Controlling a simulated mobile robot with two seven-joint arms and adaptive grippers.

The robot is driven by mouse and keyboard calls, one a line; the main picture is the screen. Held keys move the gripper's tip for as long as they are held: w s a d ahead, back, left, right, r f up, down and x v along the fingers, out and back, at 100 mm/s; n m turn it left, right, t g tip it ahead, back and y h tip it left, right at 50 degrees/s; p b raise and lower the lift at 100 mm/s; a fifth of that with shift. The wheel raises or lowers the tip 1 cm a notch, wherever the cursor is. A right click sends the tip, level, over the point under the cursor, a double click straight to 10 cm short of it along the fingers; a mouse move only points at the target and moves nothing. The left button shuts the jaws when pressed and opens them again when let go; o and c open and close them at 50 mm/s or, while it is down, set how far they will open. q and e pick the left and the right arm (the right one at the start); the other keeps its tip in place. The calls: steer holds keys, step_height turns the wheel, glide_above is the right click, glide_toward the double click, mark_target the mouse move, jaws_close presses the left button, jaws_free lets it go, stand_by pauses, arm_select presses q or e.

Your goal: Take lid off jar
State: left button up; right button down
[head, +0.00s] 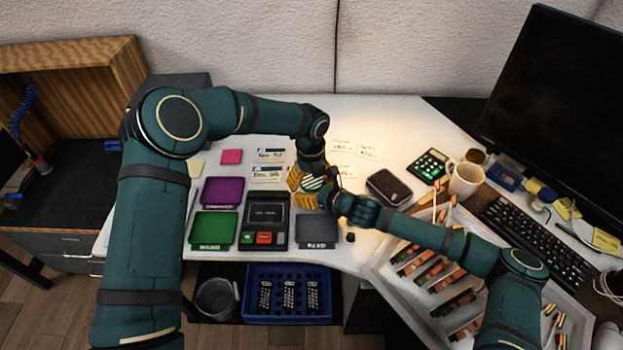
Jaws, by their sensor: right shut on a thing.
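A small round thing with a green-and-white striped top (312,183), which looks like the lidded jar, stands on the white desk behind the black device. My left gripper (311,172) reaches down over it from behind, with yellow ribbed pads close around it. Whether its fingers are open or shut on the lid is hidden. My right gripper (332,194) comes in low from the right and is shut on the jar's side. The jar's body and the seam under the lid are mostly hidden by the grippers.
A black device (265,220) with red and green keys stands in front, beside purple (222,192), green (213,228) and grey (317,228) trays. A dark case (389,187), a mug (466,181) and a large tray of parts (385,262) lie to the right.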

arm_select(q)
steer(key=shift+r, duration=0.1)
steer(key=shift+r, duration=2.2)
arm_select(e)
jaws_free()
